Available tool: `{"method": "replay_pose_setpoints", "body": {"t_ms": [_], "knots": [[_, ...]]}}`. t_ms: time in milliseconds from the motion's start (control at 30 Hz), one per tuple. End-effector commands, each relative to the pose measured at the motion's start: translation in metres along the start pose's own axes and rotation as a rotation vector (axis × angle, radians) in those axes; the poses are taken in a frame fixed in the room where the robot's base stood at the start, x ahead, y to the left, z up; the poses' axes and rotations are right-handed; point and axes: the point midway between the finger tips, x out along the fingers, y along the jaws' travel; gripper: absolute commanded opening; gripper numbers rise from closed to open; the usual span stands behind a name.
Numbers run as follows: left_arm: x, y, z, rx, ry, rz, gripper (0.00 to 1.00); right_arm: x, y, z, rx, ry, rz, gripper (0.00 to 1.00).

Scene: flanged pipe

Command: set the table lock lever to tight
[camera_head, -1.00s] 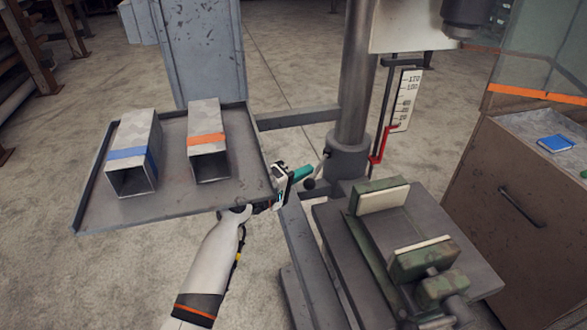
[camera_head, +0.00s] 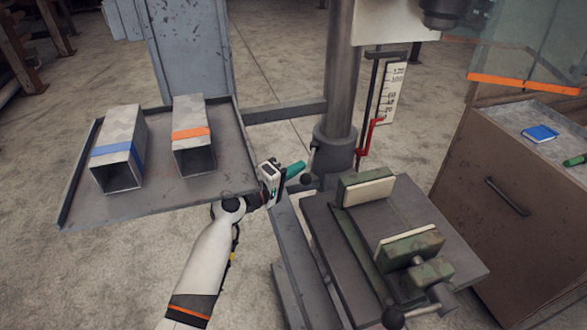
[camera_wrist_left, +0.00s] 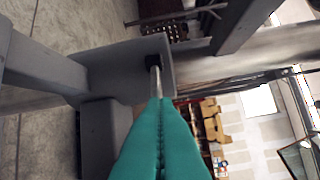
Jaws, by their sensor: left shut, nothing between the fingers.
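In the left wrist view a pale rod (camera_wrist_left: 155,82), which looks like this lever, runs from a dark socket to the fingertips. My left gripper (camera_head: 302,166) has teal fingers, shut and empty, with the tips close to the rod. They also fill the lower middle of the wrist view (camera_wrist_left: 160,102). I cannot tell whether they touch the rod. My right gripper is not in view.
A grey tray (camera_head: 90,205) with two square tubes lies left of my gripper. The machine table (camera_head: 455,245) carries a green vise (camera_head: 410,246) at right. A red pointer (camera_head: 368,135) stands by a scale (camera_head: 394,92). A cabinet (camera_head: 480,220) stands far right.

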Motion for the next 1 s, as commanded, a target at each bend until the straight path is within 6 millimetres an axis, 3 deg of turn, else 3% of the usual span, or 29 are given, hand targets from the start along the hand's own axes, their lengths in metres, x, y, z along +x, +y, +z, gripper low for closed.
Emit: {"method": "replay_pose_setpoints", "body": {"t_ms": [33,233,500,700,1000], "knots": [[0.004,0.0,-0.011,-0.006,0.026,0.0,0.0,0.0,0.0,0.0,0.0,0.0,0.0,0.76],[-0.011,0.001,-0.01,-0.005,0.022,0.001,0.0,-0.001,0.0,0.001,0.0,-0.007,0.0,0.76],[-0.07,0.003,-0.003,-0.004,0.011,0.004,0.0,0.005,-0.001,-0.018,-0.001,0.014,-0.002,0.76],[-0.105,0.003,0.0,-0.004,0.004,0.001,0.0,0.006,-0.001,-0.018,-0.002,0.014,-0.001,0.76],[-0.122,0.002,0.003,-0.004,0.0,-0.001,0.0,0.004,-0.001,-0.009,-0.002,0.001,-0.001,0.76]]}}
